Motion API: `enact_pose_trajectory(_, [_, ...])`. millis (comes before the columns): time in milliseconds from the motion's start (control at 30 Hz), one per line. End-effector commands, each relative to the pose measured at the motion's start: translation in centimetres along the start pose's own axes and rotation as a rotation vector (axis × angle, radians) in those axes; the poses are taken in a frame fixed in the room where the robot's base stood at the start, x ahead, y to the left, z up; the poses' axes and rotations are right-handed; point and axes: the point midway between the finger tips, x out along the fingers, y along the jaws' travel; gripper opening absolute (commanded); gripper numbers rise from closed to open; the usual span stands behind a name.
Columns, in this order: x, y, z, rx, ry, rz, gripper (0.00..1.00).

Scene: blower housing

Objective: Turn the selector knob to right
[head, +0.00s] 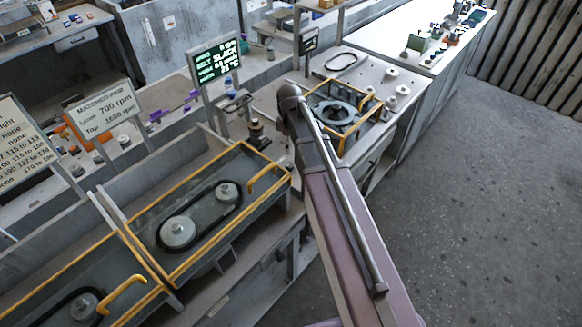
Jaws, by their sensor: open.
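I cannot pick out the selector knob with certainty in the head view; the parts on the bench are small, and my arm covers some of the bench. My arm rises from the bottom right to a joint near the picture's middle. My gripper does not show clearly; it may be hidden behind the arm. A yellow-framed unit with a round grey part (338,115) stands just right of the arm's upper end. A dark upright device (257,132) stands on the bench just left of the arm.
Yellow-edged belt trays with pulleys (178,232) fill the lower left. A display (216,60) reads "BELT SLACK", and a sign (103,109) reads "MATCHED PAIR". A white table (415,25) with small parts stands at the back. The floor (480,200) at right is clear.

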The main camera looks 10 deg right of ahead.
Motion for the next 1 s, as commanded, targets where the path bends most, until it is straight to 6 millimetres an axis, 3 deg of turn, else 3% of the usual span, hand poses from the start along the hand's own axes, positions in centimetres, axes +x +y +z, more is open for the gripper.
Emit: enact_pose_trajectory(1000, [8.3, 0.1, 0.1, 0.002, 0.000, 0.000, 0.81])
